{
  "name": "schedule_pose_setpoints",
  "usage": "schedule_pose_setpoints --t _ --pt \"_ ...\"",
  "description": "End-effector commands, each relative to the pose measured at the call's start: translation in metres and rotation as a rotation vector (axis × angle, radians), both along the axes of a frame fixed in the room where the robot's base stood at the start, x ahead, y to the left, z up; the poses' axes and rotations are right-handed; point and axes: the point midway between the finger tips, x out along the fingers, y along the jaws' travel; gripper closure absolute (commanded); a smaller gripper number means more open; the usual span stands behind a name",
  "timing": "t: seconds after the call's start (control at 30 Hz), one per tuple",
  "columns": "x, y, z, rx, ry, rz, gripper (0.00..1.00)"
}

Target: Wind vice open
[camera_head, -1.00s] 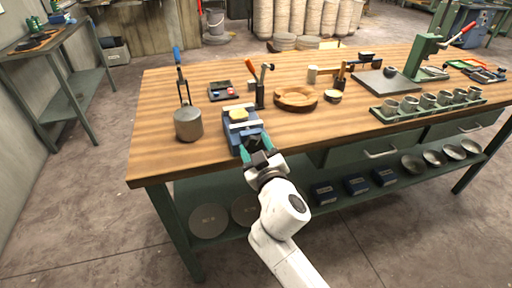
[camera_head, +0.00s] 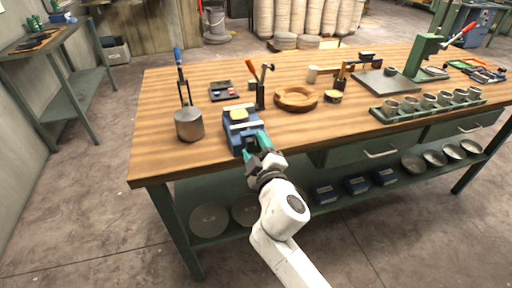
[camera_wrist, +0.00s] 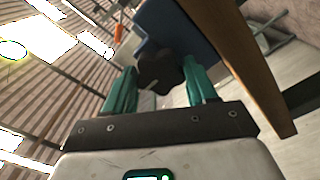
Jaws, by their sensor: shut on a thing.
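The vice (camera_head: 236,137) is blue with pale jaws and stands at the front edge of the wooden bench. A yellow block (camera_head: 239,114) sits at its top, between or on the jaws; I cannot tell if it is clamped. My gripper (camera_head: 257,154) is at the vice's front end, its green fingers partly covering that end. In the wrist view, a dark lobed knob (camera_wrist: 160,70) lies between the two green fingers of my gripper (camera_wrist: 161,82), which is shut on it. The vice's blue body (camera_wrist: 186,28) shows behind the knob.
A grey cylinder with a blue-handled lever (camera_head: 188,124) stands left of the vice. A lever tool (camera_head: 261,90) and a round wooden ring (camera_head: 295,98) are behind and right. The bench edge (camera_wrist: 240,60) passes close to the fingers.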

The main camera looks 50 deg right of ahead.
Motion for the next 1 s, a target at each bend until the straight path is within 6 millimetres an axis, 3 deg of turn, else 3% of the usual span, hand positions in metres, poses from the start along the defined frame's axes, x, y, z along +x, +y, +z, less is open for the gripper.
schedule_pose_setpoints --t 0.33,0.37,0.6,0.87,1.0 --pt "0.0 0.001 -0.001 -0.005 0.005 0.002 0.74" --pt "0.0 0.001 -0.001 -0.005 0.005 0.002 0.41" --pt "0.0 0.001 0.0 -0.004 0.003 0.001 0.18" --pt "-0.001 0.001 0.0 -0.004 0.002 0.001 0.18" --pt "-0.011 0.008 -0.003 -0.004 0.005 0.001 0.18"
